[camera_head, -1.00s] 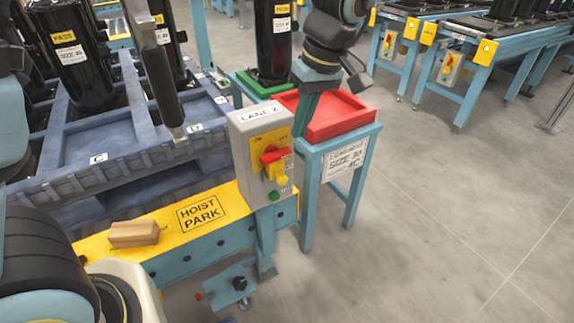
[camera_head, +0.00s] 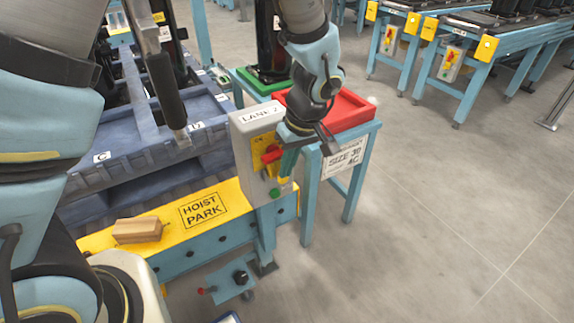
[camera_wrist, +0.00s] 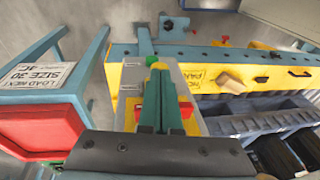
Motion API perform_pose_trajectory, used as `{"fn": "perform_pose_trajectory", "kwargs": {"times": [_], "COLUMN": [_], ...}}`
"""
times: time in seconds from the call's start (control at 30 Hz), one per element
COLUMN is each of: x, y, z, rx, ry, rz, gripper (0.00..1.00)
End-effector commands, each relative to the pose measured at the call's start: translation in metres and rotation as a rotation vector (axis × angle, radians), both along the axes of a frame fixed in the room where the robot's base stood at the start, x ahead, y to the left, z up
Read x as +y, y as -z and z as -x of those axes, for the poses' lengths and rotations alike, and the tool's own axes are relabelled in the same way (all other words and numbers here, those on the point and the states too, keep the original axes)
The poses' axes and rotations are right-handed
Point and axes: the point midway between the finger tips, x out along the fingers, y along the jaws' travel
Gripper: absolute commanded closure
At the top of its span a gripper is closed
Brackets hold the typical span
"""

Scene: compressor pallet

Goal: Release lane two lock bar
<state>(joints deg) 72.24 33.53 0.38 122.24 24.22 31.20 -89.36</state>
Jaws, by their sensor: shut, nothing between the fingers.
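The grey LANE 2 control box (camera_head: 250,132) stands at the end of the yellow HOIST PARK beam. Its front has a yellow plate with a red rotary handle (camera_head: 270,154) and a green button (camera_head: 275,192) lower down. My gripper (camera_head: 286,165) is shut and empty, close in front of the box and just below and right of the red handle; contact cannot be told. No lock bar can be clearly identified.
The yellow beam (camera_head: 165,225) carries a wooden block (camera_head: 137,230). A blue pallet (camera_head: 120,155) lies behind it. Open floor (camera_head: 440,210) is at right.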

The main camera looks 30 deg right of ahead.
Motion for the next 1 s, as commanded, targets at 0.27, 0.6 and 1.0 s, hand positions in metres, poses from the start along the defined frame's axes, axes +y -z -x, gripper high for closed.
{"fn": "perform_pose_trajectory", "kwargs": {"times": [0.27,0.6,1.0], "x": [0.0,0.0,0.0], "y": [0.009,0.038,0.036], "z": [0.0,0.0,0.0], "rx": [0.0,0.001,0.003], "ry": [-0.001,0.0,-0.003], "rz": [0.0,0.001,-0.002], "gripper": [1.0,1.0,1.0]}}
